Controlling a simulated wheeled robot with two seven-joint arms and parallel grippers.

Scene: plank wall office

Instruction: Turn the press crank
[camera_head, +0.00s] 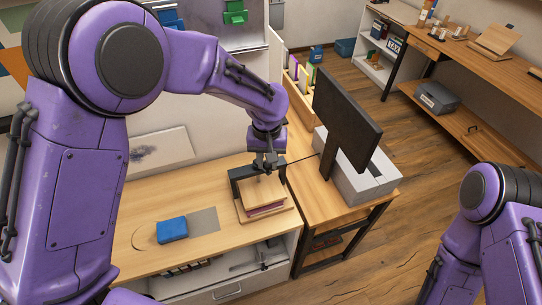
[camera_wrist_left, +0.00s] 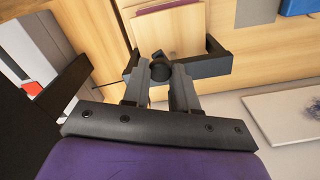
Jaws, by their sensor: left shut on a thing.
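The press stands on the desk in the middle of the head view, with a black frame (camera_head: 240,174), pale wooden boards (camera_head: 263,190) and a thin purple-pink layer (camera_head: 265,209) between them. My left gripper (camera_head: 265,164) is above the press, pointing down at its top. In the left wrist view, my left gripper (camera_wrist_left: 161,74) is shut on the dark crank (camera_wrist_left: 160,58) at the black crossbar (camera_wrist_left: 210,64). Most of the crank is hidden by the fingers. My right arm shows at lower right in the head view; its gripper is out of frame.
A blue block (camera_head: 172,230) and a grey mat (camera_head: 204,221) lie left of the press on the desk (camera_head: 145,262). A black monitor (camera_head: 346,118) and a light grey box (camera_head: 362,186) stand close on the right. Open floor (camera_head: 430,140) lies beyond.

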